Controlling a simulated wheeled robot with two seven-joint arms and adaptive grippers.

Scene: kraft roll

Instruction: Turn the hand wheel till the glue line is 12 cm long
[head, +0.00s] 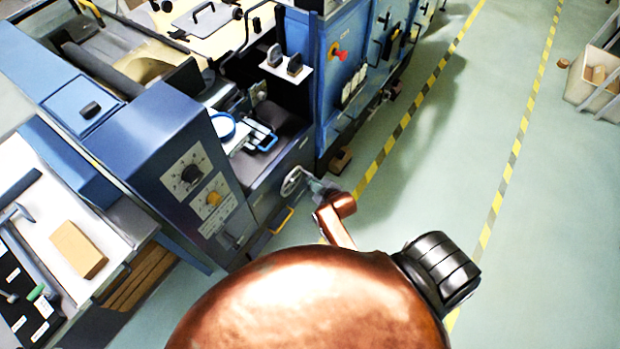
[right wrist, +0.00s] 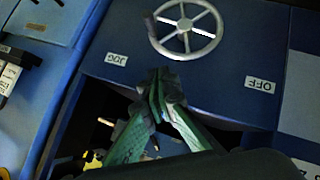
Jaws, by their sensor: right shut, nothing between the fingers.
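The hand wheel (head: 291,182) is a small pale metal wheel on the side of the dark blue machine. In the right wrist view the hand wheel (right wrist: 185,25) shows its spokes, hub and a knob at its left rim, on a panel with labels JOG and OFF. My right gripper (head: 311,181) is just right of the wheel in the head view. In the right wrist view its greenish fingers (right wrist: 165,82) are shut and empty, with the tips below the wheel's rim; whether they touch the machine I cannot tell. I cannot make out a glue line. My left gripper is out of view.
A control box with dials (head: 188,175) stands left of the wheel. A yellow handle (head: 282,221) sits below it. A workbench (head: 115,240) with a tan block and tools is at lower left. Open floor (head: 430,150) with striped lines lies to the right.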

